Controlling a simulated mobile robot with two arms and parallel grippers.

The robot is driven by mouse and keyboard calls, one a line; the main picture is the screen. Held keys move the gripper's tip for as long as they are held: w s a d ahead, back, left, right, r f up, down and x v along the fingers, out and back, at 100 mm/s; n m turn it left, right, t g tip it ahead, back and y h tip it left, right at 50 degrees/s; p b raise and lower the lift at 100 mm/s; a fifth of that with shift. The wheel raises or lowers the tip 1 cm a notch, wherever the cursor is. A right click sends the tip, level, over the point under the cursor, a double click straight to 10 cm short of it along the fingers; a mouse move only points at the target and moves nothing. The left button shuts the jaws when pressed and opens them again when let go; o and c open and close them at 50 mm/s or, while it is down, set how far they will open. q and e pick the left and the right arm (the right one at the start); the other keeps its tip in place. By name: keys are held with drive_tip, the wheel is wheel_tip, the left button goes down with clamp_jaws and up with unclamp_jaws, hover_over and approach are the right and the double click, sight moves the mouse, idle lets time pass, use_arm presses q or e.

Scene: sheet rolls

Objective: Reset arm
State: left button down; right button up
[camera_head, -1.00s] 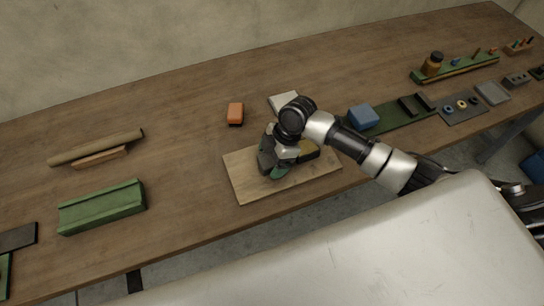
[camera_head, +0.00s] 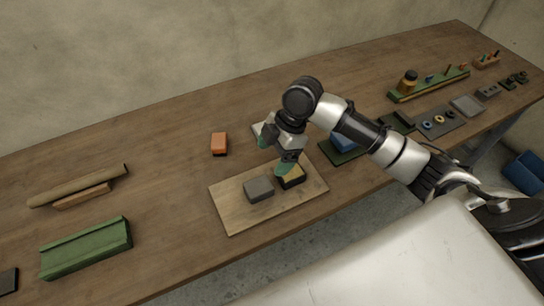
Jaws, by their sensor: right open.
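My right gripper (camera_head: 274,154) is open, with green fingertips spread apart and nothing visible between them. It hangs above the back edge of a light wooden board (camera_head: 235,214). A dark grey block (camera_head: 259,187) lies on the board, apart from the gripper. A yellow-topped black block (camera_head: 292,179) lies to its right, and one fingertip overlaps its back edge in the picture; I cannot tell whether they touch. My left gripper is not in view.
A rolled sheet (camera_head: 78,184) and a green holder (camera_head: 86,248) lie left. A blue block (camera_head: 342,144) is partly behind my arm. The table between orange block and roll is clear.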

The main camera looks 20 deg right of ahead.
idle(0.3)
drive_tip(key=s+a+f+m, duration=0.1)
drive_tip(key=s+f+m, duration=0.1)
drive_tip(key=s, duration=0.1)
drive_tip(key=s+a+f+m+t, duration=0.1)
drive_tip(key=s+a+f+m, duration=0.1)
drive_tip(key=s, duration=0.2)
drive_tip(key=s+a+f+m+t, duration=0.1)
drive_tip(key=s+a+f+m, duration=0.1)
drive_tip(key=s, duration=0.1)
drive_tip(key=shift+s+a+f+m, duration=0.2)
drive_tip(key=shift+m, duration=0.1)
drive_tip(key=s+d+m+t+h, duration=0.2)
drive_tip(key=s+d+m+h, duration=0.2)
drive_tip(key=s+d+m, duration=0.5)
wheel_tip(320, 180, down, 26)
drive_tip(key=s+a+f+g, duration=0.1)
drive_tip(key=s+a+g, duration=0.1)
drive_tip(key=s+a, duration=0.1)
drive_tip(key=s+d+f, duration=0.3)
drive_tip(key=s+f, duration=1.1)
drive_tip(key=f, duration=0.1)
drive_tip(key=shift+s+g+h, duration=0.3)
drive_tip(key=shift+s, duration=0.1)
